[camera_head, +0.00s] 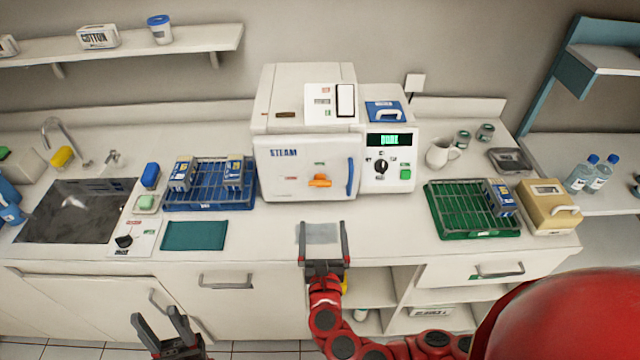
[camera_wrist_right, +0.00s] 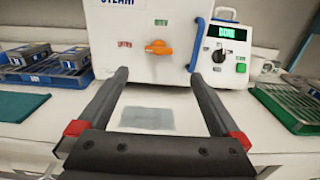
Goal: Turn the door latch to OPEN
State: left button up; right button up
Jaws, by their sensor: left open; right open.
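The white steam sterilizer (camera_head: 290,155) stands at the middle of the counter with its door facing me and shut. An orange latch (camera_head: 319,181) sits low on the door, lying about level, with small red and green labels near it. It also shows in the right wrist view (camera_wrist_right: 158,48). A blue vertical handle (camera_head: 350,176) is at the door's right edge. My right gripper (camera_head: 323,228) is open and empty, in front of and below the latch, apart from it. My left gripper (camera_head: 160,324) is open and empty, low in front of the cabinets.
A control panel with a black dial (camera_head: 381,166) and green display is right of the door. A blue rack (camera_head: 210,200) with packs and a teal cloth (camera_head: 193,236) lie left. A green rack (camera_head: 465,222) lies right. A grey pad (camera_wrist_right: 147,118) lies on the counter before the door.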

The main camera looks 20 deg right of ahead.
aim_at(320, 186)
jog(key=p+x, duration=0.3)
jog(key=x, duration=0.9)
jog(key=shift+p+x, duration=0.3)
jog(key=shift+x, duration=0.5)
jog(key=shift+a+f, duration=0.1)
